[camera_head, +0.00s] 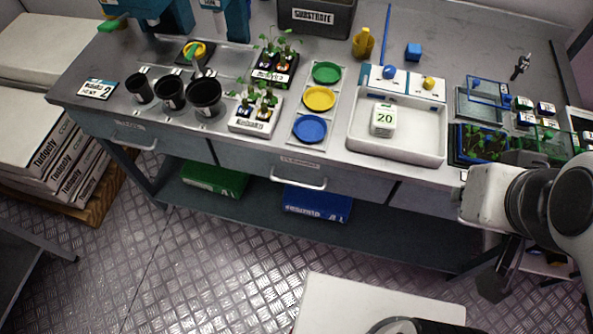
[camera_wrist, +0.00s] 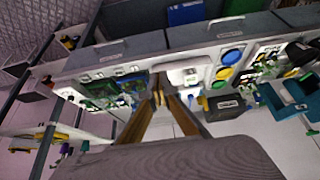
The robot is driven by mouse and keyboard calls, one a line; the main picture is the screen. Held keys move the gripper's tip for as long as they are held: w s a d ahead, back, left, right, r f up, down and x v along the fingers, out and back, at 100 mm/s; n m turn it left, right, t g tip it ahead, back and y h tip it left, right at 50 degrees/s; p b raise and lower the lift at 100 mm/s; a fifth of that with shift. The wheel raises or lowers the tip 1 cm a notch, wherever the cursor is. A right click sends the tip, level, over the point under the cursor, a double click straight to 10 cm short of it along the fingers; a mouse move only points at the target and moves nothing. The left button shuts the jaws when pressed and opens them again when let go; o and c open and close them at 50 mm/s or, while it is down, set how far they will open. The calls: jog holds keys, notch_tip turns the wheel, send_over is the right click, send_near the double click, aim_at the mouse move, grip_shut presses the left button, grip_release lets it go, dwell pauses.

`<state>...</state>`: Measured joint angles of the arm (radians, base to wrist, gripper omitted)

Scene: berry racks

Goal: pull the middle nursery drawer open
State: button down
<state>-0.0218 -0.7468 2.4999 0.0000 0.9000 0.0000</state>
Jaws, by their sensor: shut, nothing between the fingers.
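The middle drawer (camera_head: 347,184) is a grey front under the bench top, with a pale bar handle (camera_head: 299,182) and a small label above it. It looks closed, flush with its neighbours. In the wrist view the handle (camera_wrist: 226,22) shows near the top, right of centre. My gripper (camera_wrist: 159,92) is shut and empty, its fingers meeting over the bench in the wrist view. They are apart from the handle, to its lower left in that view. In the head view my arm stands at the right, and the fingertips cannot be made out.
The left drawer (camera_head: 180,141) also looks closed. The bench top carries black pots (camera_head: 204,95), seedling trays (camera_head: 256,112), coloured dishes (camera_head: 309,128) and a white tray (camera_head: 430,145). Green (camera_head: 214,178) and blue boxes (camera_head: 317,202) lie on the lower shelf. Floor before the middle drawer is clear.

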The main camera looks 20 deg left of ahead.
jog(key=w+a+f+n+g, duration=0.2)
jog(key=a+f+n+g, duration=0.15)
jog(key=a+f, duration=0.25)
jog(key=m+t, duration=0.2)
jog(key=m, duration=0.2)
send_near(294, 173)
jog(key=s+v, duration=0.1)
jog(key=v, duration=0.4)
jog(key=shift+w+d+f+n, duration=0.25)
jog(key=shift+w+d+f, duration=0.05)
jog(key=shift+d, duration=0.05)
jog(key=shift+f, duration=0.15)
jog(key=shift+x, duration=4.85)
jog(key=shift+s, duration=0.1)
